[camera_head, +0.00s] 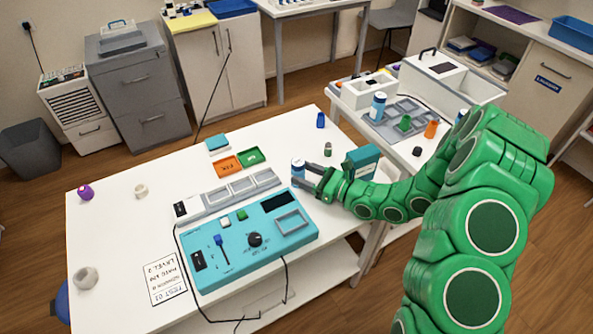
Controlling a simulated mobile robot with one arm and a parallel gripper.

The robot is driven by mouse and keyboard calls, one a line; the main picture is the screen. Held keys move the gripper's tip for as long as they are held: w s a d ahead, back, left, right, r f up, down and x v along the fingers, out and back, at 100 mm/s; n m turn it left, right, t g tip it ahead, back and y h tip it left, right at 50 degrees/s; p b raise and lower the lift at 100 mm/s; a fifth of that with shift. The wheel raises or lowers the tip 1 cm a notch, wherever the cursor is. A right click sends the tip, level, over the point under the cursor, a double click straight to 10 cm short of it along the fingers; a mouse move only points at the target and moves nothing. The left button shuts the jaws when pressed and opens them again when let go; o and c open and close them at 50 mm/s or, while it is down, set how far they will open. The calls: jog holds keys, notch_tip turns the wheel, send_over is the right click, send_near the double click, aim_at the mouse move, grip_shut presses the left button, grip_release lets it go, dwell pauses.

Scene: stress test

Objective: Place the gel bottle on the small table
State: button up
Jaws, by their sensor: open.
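A small white bottle with a blue cap (298,169), which looks like the gel bottle, stands near the right edge of the large white table (120,230). My gripper (301,176) is open, with its dark fingers at this bottle and partly covering it. I cannot tell whether the fingers touch it. A similar white and blue bottle (377,107) stands on the smaller table (400,155) at the right, beyond my arm. I cannot read either label. My green arm hides part of the smaller table.
A teal box (362,160) stands just behind my gripper. The smaller table holds grey trays (385,128), a green piece (404,123), an orange piece (431,129) and a white case (450,80).

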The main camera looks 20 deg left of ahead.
jog(key=shift+v, duration=3.8)
jog(key=shift+r, duration=0.1)
jog(key=shift+s+a+r, duration=0.1)
jog(key=shift+s+r, duration=0.05)
jog(key=shift+r, duration=0.1)
jog(key=s+r+n+g+h, duration=0.4)
jog(key=s+r+n+g, duration=0.75)
jog(key=s+r, duration=0.55)
jog(key=s+d+r+n+t+h, duration=0.1)
jog(key=s+d+r+n+h, duration=0.1)
jog(key=s+d+n+h, duration=0.4)
jog(key=s+d, duration=0.1)
jog(key=s, duration=0.3)
jog(key=shift+d+n+t+h, duration=0.2)
jog(key=shift+n+t+h, duration=0.15)
jog(key=shift+h, duration=0.05)
jog(key=s+d+r+t+h, duration=0.1)
jog(key=s+d+h, duration=0.1)
jog(key=d, duration=0.3)
jog(key=s+d+r+n+t+h, duration=0.1)
jog(key=s+d+r+h, duration=0.1)
jog(key=d, duration=0.3)
jog(key=s+d+r+n+t+h, duration=0.1)
jog(key=s+d+t+h, duration=0.1)
jog(key=d, duration=0.3)
jog(key=shift+s+d+r+h, duration=0.15)
jog(key=shift+s+r+h, duration=0.05)
jog(key=shift+s+h, duration=0.2)
jog(key=shift+c, duration=0.2)
jog(key=shift+w, duration=0.15)
